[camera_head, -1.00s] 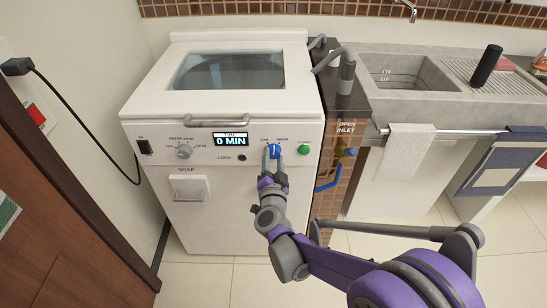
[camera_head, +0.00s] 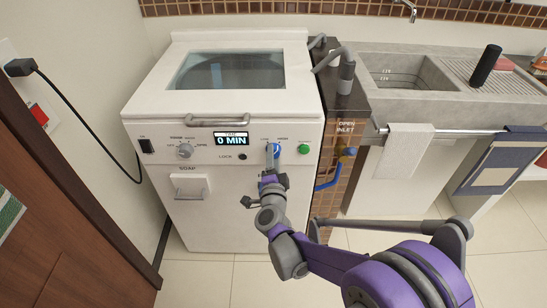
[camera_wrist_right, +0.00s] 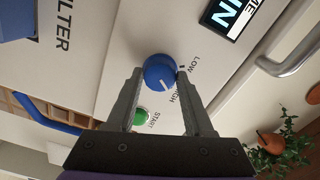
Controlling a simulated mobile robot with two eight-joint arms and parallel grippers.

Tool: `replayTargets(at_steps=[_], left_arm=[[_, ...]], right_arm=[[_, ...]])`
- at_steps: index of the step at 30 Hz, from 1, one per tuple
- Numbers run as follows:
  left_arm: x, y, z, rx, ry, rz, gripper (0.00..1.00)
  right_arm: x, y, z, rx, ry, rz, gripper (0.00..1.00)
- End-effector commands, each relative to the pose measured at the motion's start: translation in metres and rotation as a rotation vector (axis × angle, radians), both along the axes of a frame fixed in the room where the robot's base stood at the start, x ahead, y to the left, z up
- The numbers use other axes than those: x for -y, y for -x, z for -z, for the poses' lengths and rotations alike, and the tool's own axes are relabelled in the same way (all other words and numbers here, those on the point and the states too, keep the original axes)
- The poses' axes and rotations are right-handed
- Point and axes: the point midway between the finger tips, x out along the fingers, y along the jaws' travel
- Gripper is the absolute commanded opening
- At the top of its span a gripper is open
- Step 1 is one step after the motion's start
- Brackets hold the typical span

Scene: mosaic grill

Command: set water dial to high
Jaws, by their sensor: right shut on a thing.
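The blue water dial (camera_head: 278,149) is on the washer's front panel, between the time display and the green button. My right gripper (camera_head: 272,149) is at the dial and partly covers it in the head view. In the right wrist view, its two fingers (camera_wrist_right: 159,76) are shut on the sides of the blue dial (camera_wrist_right: 160,70). The dial's white mark sits on its lower right part there, on the side of the LOW and HIGH labels; its exact setting is hard to tell. My left gripper is not in view.
The green start button (camera_head: 304,149) is close on the dial's right. The time display (camera_head: 231,139) reads 0 MIN, with a grey knob (camera_head: 184,150) further left. A lid handle (camera_head: 216,122) juts out above the panel. A blue-handled pipe (camera_head: 328,182) is at right.

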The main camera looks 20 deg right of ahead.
Motion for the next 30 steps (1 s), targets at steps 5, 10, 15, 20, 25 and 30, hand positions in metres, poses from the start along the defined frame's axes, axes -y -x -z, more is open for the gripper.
replayTargets(at_steps=[5,10,15,20,25,30], left_arm=[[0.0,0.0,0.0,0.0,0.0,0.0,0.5],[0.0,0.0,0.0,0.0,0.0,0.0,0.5],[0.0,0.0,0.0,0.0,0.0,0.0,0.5],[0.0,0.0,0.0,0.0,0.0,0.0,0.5],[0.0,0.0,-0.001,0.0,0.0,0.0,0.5],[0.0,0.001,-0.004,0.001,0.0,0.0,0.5]], right_arm=[[0.0,0.0,0.001,0.0,-0.005,-0.001,0.0],[0.0,0.0,0.001,0.0,-0.005,-0.001,0.56],[0.0,0.0,0.0,0.0,-0.003,-0.001,0.82],[0.0,0.0,0.0,0.001,-0.003,0.0,0.82],[-0.001,0.004,0.0,0.001,-0.003,-0.001,0.82],[-0.008,0.027,-0.001,0.001,-0.003,-0.002,0.82]])
